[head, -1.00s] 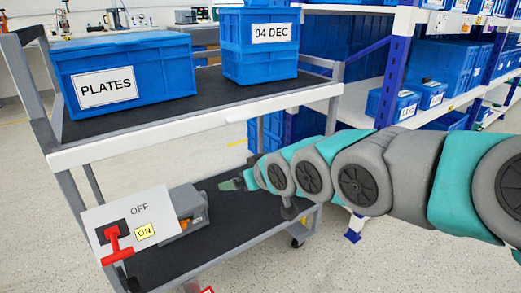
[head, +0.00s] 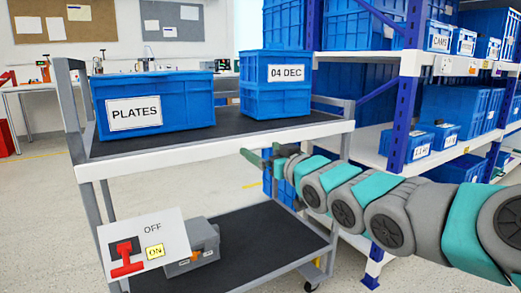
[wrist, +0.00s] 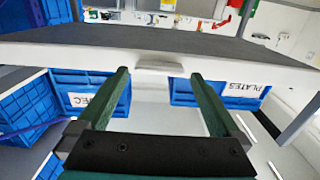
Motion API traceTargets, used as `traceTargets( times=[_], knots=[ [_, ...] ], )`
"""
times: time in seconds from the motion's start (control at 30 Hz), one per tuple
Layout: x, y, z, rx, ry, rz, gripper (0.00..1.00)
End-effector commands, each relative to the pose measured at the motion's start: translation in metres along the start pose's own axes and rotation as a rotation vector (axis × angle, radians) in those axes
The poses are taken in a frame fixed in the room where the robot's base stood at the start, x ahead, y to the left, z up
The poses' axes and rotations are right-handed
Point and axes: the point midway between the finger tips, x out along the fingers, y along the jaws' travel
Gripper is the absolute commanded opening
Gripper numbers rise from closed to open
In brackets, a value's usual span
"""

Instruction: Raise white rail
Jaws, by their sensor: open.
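The white rail (head: 190,155) runs along the front edge of the cart's upper shelf in the head view. It crosses the wrist view (wrist: 60,53) as a pale band, with a small light tab (wrist: 165,66) near its middle. My gripper (head: 260,154) is in front of the cart, close to the rail's lower edge and right of its middle. In the wrist view my gripper's two green fingers (wrist: 152,72) are apart and empty, with their tips close to the rail. Whether they touch it, I cannot tell.
A blue PLATES bin (head: 175,105) and a blue 04 DEC bin (head: 276,90) stand on the upper shelf. Blue-posted racking (head: 400,110) stands right of the cart.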

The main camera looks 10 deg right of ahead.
Motion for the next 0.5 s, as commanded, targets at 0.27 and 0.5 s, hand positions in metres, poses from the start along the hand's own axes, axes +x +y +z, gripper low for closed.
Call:
traceTargets(
  times=[0.27, 0.5],
  knots=[
    [0.020, 0.000, 0.000, -0.001, 0.000, 0.001, 1.00],
    [0.021, 0.000, 0.000, 0.000, -0.001, 0.001, 1.00]
  ],
)
